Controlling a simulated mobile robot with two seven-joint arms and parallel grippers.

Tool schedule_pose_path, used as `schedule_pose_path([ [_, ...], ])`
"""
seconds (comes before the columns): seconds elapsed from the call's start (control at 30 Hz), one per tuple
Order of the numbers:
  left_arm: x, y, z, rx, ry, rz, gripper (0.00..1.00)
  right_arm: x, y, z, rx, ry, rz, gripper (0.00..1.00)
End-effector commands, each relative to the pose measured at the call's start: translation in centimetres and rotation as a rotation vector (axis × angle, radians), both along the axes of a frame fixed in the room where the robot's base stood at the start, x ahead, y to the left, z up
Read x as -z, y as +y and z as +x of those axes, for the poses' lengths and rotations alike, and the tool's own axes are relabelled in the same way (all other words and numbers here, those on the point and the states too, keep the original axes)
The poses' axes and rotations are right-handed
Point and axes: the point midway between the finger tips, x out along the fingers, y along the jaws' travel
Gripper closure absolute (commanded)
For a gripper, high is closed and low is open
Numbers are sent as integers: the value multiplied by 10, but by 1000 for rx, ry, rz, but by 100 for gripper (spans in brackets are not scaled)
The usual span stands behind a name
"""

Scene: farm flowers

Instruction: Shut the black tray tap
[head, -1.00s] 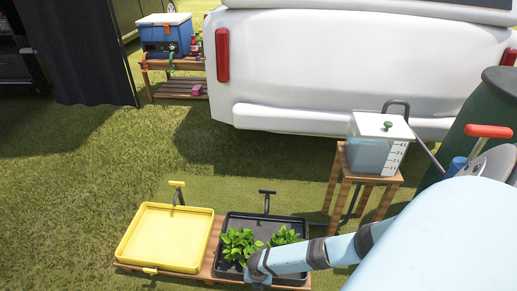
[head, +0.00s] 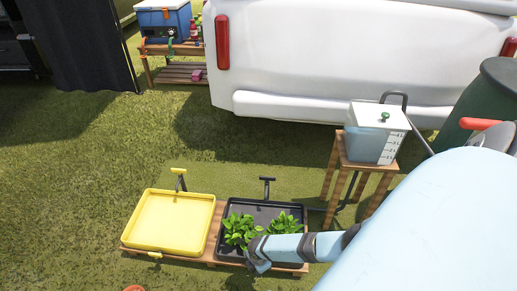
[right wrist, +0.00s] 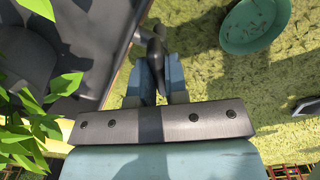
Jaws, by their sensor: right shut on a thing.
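The black tray (head: 228,212) holds two leafy green plants (head: 241,230) and sits on a low wooden stand. A black T-shaped handle on a post (head: 267,181) stands at its back edge. My right arm reaches over the tray's front edge, and its gripper (head: 255,262) is there, its fingers not clear in the head view. In the right wrist view, my right gripper (right wrist: 158,82) is shut on a black tap lever (right wrist: 154,62) beside the tray's rim (right wrist: 118,62). The lever's lower part is hidden by the fingers. My left gripper is not in view.
The yellow tray (head: 170,222) stands left of the black one, with a small yellow front tap (head: 154,255). A water tank (head: 375,138) stands on a wooden stool at right. A green round dish (right wrist: 255,24) lies beside the gripper. Grass is open at left.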

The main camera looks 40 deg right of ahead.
Motion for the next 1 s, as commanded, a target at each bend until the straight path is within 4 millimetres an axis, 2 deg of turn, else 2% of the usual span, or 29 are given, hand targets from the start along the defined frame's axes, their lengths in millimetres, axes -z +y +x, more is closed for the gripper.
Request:
schedule_pose_path([
  [0.5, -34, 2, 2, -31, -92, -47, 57, -1, 0, -1, 469, 2, -1, 100],
  [0.73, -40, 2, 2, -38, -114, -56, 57, -1, 0, -1, 614, 2, -1, 100],
  [1.0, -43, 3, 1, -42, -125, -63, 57, 0, 0, -1, 702, 2, -2, 100],
])
